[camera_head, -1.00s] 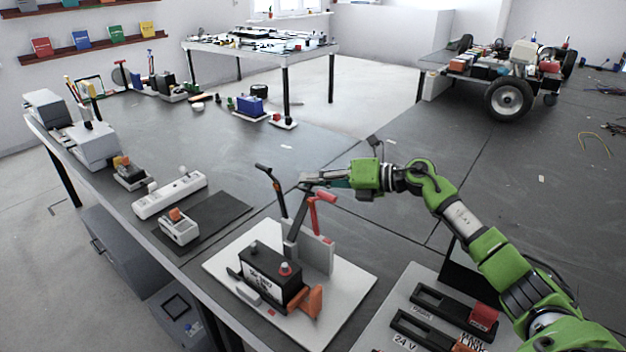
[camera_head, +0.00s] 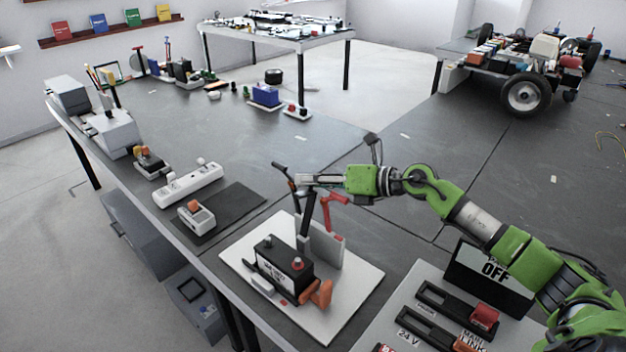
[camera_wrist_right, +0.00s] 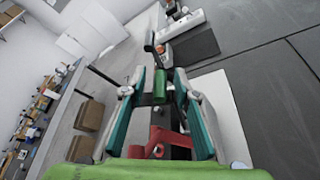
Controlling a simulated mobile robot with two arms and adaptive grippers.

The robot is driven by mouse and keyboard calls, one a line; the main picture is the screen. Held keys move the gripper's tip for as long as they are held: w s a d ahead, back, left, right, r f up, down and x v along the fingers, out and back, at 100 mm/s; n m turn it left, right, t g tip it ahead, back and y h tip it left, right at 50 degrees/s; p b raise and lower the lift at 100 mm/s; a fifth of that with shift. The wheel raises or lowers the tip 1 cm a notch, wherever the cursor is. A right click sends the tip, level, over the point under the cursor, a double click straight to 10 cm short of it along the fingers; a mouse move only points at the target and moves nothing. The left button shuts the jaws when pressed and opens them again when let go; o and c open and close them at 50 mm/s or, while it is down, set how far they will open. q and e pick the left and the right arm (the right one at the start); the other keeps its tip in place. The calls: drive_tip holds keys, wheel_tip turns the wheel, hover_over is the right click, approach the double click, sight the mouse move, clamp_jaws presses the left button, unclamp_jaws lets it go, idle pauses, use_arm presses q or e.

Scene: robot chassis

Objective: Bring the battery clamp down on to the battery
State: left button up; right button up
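My right gripper (camera_head: 306,182) is at the top of the bar. In the right wrist view its two fingers (camera_wrist_right: 160,92) are apart, with dark and green parts between them and the red handle (camera_wrist_right: 158,142) nearer the palm. Whether they pinch anything is unclear. My left gripper is not in view.
A grey post (camera_head: 324,246) stands behind the battery, and a black-handled lever (camera_head: 284,180) stands left of my gripper. A switch panel with an OFF sign (camera_head: 490,268) lies to the right. A white power strip (camera_head: 188,184) lies left.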

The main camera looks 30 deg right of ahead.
drive_tip(key=shift+s+d, duration=0.1)
drive_tip(key=shift+d, duration=0.05)
drive_tip(key=v, duration=1.1)
drive_tip(key=shift+s+d, duration=0.2)
drive_tip(key=shift+s, duration=0.1)
drive_tip(key=shift+r, duration=0.1)
